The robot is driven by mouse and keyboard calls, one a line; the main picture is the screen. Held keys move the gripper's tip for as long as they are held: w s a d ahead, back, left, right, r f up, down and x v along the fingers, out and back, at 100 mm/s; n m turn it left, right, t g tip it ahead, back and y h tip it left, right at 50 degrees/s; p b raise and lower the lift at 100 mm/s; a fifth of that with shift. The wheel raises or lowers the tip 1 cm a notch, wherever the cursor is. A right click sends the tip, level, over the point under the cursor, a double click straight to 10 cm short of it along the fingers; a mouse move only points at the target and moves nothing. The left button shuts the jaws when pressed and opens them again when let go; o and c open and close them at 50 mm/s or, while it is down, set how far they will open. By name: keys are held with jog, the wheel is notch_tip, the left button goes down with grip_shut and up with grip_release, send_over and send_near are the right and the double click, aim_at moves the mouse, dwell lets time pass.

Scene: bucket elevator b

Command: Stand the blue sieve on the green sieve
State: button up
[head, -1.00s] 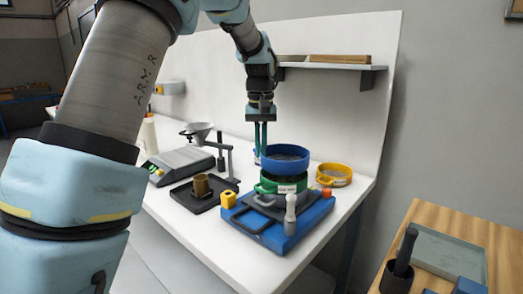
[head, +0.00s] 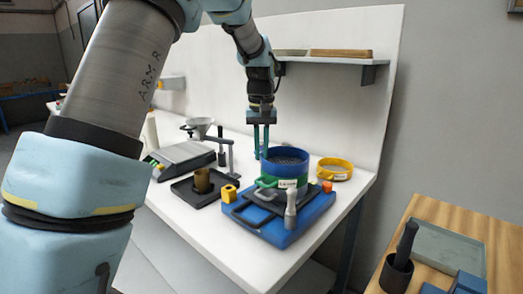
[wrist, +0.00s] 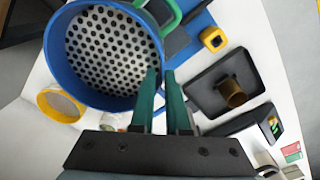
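The blue sieve (head: 285,160) stands upright on the green sieve (head: 283,185), with its lower edge against the green ring and no clear gap showing. In the wrist view the blue sieve (wrist: 110,55) shows its perforated floor, and a green handle sticks out beside it. My gripper (head: 261,152) is at the left side of the blue rim, pointing down. Its fingers (wrist: 162,72) are slightly apart, one inside the wall and one outside. A firm grip on the rim does not show. The seam between the sieves is partly hidden.
The sieves are on a blue base (head: 290,222) with a grey knobbed handle (head: 291,205). A yellow sieve (head: 335,169) stands to the right. A black tray with a brass cup (head: 202,180) and a scale (head: 182,158) are left. A shelf (head: 325,60) is behind.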

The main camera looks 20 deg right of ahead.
jog(key=shift+o, duration=1.4)
notch_tip(320, 180, up, 13)
jog(key=b, duration=0.1)
jog(key=s+a+f+n, duration=0.1)
jog(key=a+f, duration=0.5)
jog(key=a, duration=0.3)
jog(key=s+a+f+n, duration=0.1)
jog(key=a+f, duration=0.5)
jog(key=a, duration=0.4)
jog(key=s+a+f+t, duration=0.1)
jog(key=s+a+f, duration=0.8)
jog(key=s+a, duration=0.2)
jog(key=shift+s+a, duration=0.3)
jog(key=shift+s, duration=0.05)
jog(key=shift+f, duration=0.1)
